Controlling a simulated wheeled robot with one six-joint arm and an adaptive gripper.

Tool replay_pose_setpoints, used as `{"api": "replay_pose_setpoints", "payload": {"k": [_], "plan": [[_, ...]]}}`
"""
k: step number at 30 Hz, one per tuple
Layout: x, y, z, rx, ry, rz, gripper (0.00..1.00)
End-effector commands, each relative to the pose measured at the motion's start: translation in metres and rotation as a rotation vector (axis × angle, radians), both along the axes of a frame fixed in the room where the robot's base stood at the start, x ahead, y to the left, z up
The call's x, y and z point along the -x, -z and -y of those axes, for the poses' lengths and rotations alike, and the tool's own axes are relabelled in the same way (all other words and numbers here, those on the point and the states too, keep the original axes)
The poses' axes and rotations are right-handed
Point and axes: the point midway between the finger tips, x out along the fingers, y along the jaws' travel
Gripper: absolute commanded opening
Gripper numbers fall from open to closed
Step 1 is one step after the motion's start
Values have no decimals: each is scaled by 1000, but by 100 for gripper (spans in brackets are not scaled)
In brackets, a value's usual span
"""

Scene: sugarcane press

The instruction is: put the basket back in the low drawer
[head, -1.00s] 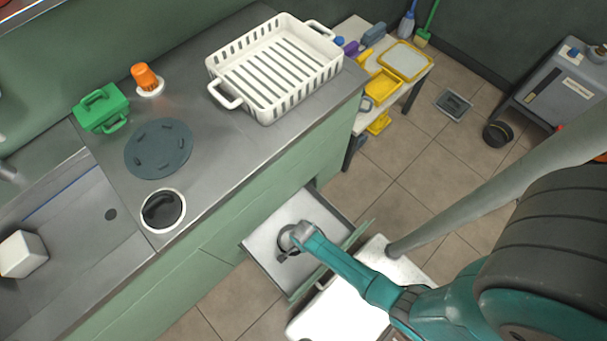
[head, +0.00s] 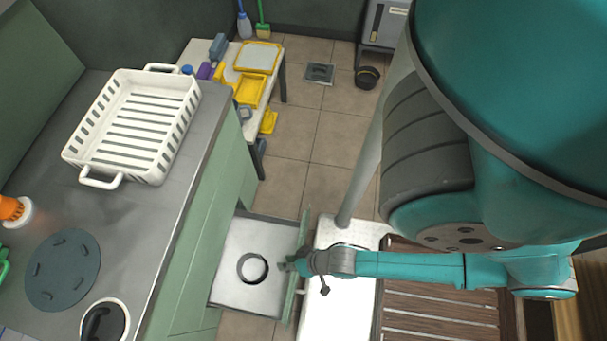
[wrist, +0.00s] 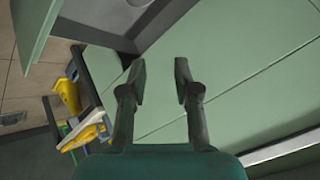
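The low drawer (head: 235,292) stands pulled out of the green cabinet in the head view. A dark round ring-shaped piece (head: 252,267) lies inside it, on the drawer floor; I cannot tell whether this is the basket. A white slotted basket with two handles (head: 128,125) stands upright on the steel counter. My gripper (head: 287,265) is at the drawer's green front panel (head: 292,290), to the right of the ring. In the wrist view my gripper (wrist: 160,68) is open, with nothing between its fingers, facing green cabinet panels.
A small table (head: 266,79) with yellow trays stands past the counter's end. A floor drain (head: 319,73) and a black bowl (head: 367,78) are on the tiles. A grey disc (head: 62,270) lies on the counter. Tiles (head: 285,155) beyond the drawer are clear.

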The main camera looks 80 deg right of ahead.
Motion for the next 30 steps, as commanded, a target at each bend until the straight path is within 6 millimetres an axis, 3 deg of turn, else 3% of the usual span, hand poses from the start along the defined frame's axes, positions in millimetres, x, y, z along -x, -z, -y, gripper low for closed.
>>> {"api": "replay_pose_setpoints", "payload": {"k": [1,9,12,15,18,21,30], "plan": [[11,-26,1,44,-44,48,31],[37,-182,3,344,-258,332,31],[43,-236,4,456,-310,418,31],[46,-279,4,545,-343,481,31],[47,-305,4,605,-362,519,31],[47,-318,4,633,-370,537,31],[47,-319,4,638,-372,541,31]]}}
